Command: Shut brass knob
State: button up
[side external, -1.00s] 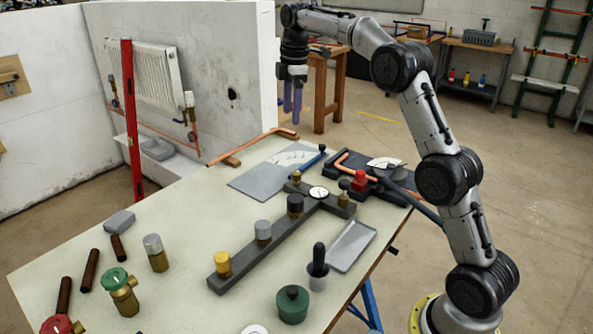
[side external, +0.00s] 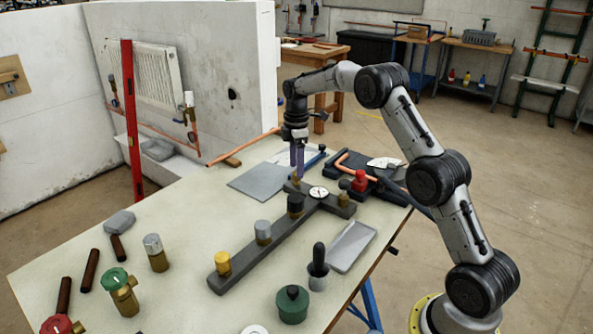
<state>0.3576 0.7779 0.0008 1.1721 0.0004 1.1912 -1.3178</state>
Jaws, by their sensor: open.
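A dark grey manifold bar (side external: 245,258) lies on the workbench. At its near end stands a yellow, brass-coloured knob (side external: 222,260), upright on a brass stem; I take it for the brass knob. A grey knob (side external: 263,230) and a black knob (side external: 295,204) stand farther along the bar. My gripper (side external: 297,173) points down with purple fingers over the bar's far end, beyond the black knob and well away from the brass-coloured one. It holds nothing that I can see. The fingertips are close to a small brass fitting there; whether they touch is unclear.
A round gauge (side external: 318,192) sits on the bar's cross piece. A red knob (side external: 360,179) and copper pipe are at right. A grey tray (side external: 352,247), a green pot (side external: 292,305) and a green-topped valve (side external: 118,288) stand nearby.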

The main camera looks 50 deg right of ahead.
jog(key=shift+f, duration=1.15)
grip_shut()
